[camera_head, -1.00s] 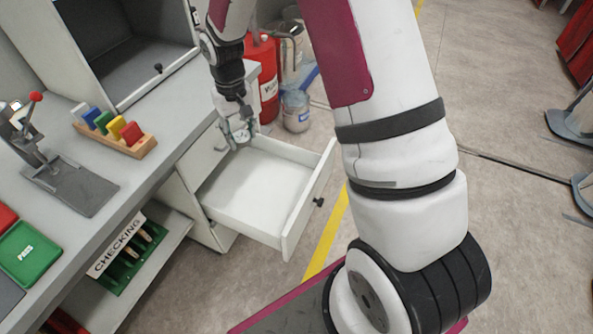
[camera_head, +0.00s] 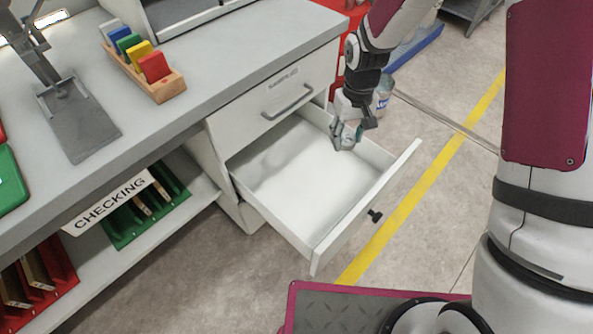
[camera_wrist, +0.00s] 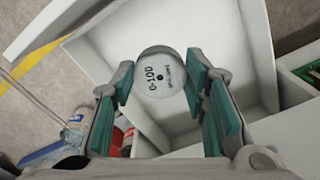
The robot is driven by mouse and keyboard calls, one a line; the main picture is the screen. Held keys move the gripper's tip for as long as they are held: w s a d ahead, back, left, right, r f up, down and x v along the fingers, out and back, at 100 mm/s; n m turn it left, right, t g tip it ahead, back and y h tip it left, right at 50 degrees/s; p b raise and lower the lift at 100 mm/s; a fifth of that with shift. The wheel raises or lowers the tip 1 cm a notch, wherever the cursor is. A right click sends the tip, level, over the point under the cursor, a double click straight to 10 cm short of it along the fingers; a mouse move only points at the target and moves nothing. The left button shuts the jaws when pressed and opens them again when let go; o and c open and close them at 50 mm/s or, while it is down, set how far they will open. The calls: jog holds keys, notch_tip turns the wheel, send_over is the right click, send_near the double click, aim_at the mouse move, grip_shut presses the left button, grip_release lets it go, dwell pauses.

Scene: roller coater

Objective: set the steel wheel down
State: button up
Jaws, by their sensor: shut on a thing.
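The steel wheel (camera_wrist: 160,76) is a round grey disc with "C-100" lettering and a small dark centre hole, facing the wrist camera. My gripper (camera_wrist: 161,84) is shut on it, with teal finger pads at its left and right sides. In the head view my gripper (camera_head: 347,135) hangs over the far side wall of the open drawer; the wheel is hard to make out there. The white drawer (camera_head: 275,205) is pulled out and its visible floor is bare. I cannot tell how high the wheel is above the drawer.
A closed drawer (camera_head: 285,100) with a bar handle is above the open one. The worktop holds a wooden rack of coloured blocks (camera_head: 165,88) and a metal stand (camera_head: 78,118).

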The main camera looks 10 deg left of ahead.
jog(key=s+a+f+n+b, duration=0.1)
jog(key=a+f+n+b, duration=0.1)
jog(key=a+f+b, duration=0.45)
jog(key=s+a+f+n+b, duration=0.1)
jog(key=a+f+n+b, duration=0.15)
jog(key=f+b, duration=0.75)
jog(key=b, duration=0.3)
send_near(303, 201)
notch_tip(303, 201, down, 6)
jog(key=shift+d+f, duration=0.1)
jog(key=shift+f, duration=0.15)
jog(key=shift+f, duration=0.2)
jog(key=o, duration=1.2)
jog(key=shift+s, duration=0.1)
jog(key=shift+r, duration=0.15)
notch_tip(303, 201, up, 12)
jog(key=p, duration=0.5)
